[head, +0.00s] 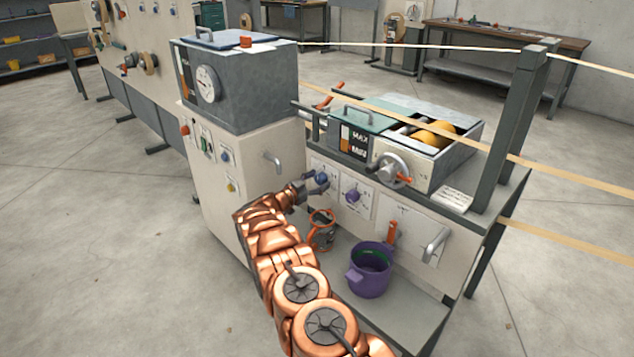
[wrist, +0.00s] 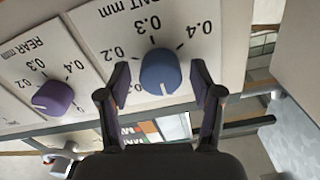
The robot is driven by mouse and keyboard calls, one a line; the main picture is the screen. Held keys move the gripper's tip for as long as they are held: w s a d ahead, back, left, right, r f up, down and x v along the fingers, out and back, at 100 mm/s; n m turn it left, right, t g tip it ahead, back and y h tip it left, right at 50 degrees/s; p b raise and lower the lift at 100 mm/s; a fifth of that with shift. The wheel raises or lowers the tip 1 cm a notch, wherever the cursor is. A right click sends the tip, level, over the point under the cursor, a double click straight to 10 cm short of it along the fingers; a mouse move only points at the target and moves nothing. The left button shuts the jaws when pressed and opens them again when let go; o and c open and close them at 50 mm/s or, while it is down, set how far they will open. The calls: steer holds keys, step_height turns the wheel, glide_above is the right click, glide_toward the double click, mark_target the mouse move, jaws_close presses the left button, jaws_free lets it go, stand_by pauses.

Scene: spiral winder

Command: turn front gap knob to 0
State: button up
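The front gap knob is blue and sits on a white dial plate in the wrist view (wrist: 160,72). It also shows in the head view (head: 321,178) at my gripper's tip. The plate reads "mm" with marks including 0.2, 0.3 and 0.4. A pale mark on the knob is at its lower edge in the wrist view, away from the 0.3 mark. My gripper (wrist: 161,76) is open, with one finger on each side of the knob and a small gap visible at each side. In the head view my gripper (head: 308,187) reaches the panel from the left.
The purple rear gap knob (wrist: 53,98) is beside the front one; it also shows in the head view (head: 353,196). A handwheel (head: 392,170) is above right. A purple pot (head: 370,270) and an orange-rimmed item (head: 322,229) stand on the shelf below.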

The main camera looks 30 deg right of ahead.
steer(key=v, duration=1.2)
steer(key=shift+r, duration=0.1)
stand_by(0.4)
